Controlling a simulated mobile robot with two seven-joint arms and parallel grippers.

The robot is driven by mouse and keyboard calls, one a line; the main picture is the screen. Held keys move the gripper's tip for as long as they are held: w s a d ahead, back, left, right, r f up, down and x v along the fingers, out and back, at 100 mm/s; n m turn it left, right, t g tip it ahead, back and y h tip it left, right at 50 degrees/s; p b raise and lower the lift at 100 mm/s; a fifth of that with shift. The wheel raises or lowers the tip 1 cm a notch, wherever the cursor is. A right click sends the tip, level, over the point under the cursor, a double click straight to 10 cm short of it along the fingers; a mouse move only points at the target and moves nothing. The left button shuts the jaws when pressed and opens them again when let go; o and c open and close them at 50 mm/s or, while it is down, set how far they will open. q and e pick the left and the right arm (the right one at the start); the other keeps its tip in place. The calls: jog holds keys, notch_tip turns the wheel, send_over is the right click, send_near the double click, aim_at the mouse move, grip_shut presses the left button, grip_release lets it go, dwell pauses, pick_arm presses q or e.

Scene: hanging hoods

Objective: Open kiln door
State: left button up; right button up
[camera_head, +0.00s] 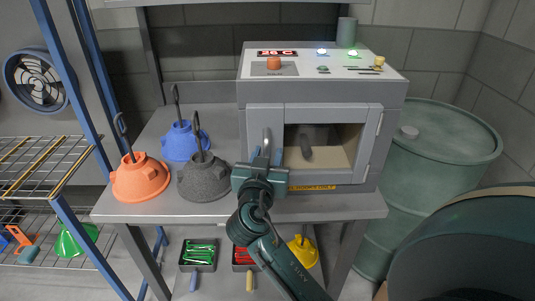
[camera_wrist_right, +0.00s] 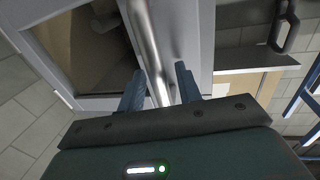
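The grey kiln (camera_head: 323,92) stands on a metal table. Its door (camera_head: 373,142) has a window and hinges on its right side, and looks shut. The upright metal handle (camera_head: 267,138) is on the door's left side; it also shows in the right wrist view (camera_wrist_right: 148,45). My right gripper (camera_head: 265,158) is at the handle's lower part. In the right wrist view its fingers (camera_wrist_right: 160,88) stand apart on either side of the handle, with gaps showing, so it is open around it. My left gripper is not in view.
Orange (camera_head: 140,178), blue (camera_head: 183,142) and dark grey (camera_head: 204,178) hoods with hooks stand on the table (camera_head: 230,210) left of the kiln. A green barrel (camera_head: 435,160) is close on the right. Small trays and a yellow hood (camera_head: 302,252) are below.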

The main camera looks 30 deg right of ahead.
jog(key=shift+c, duration=0.3)
grip_shut()
dwell(0.4)
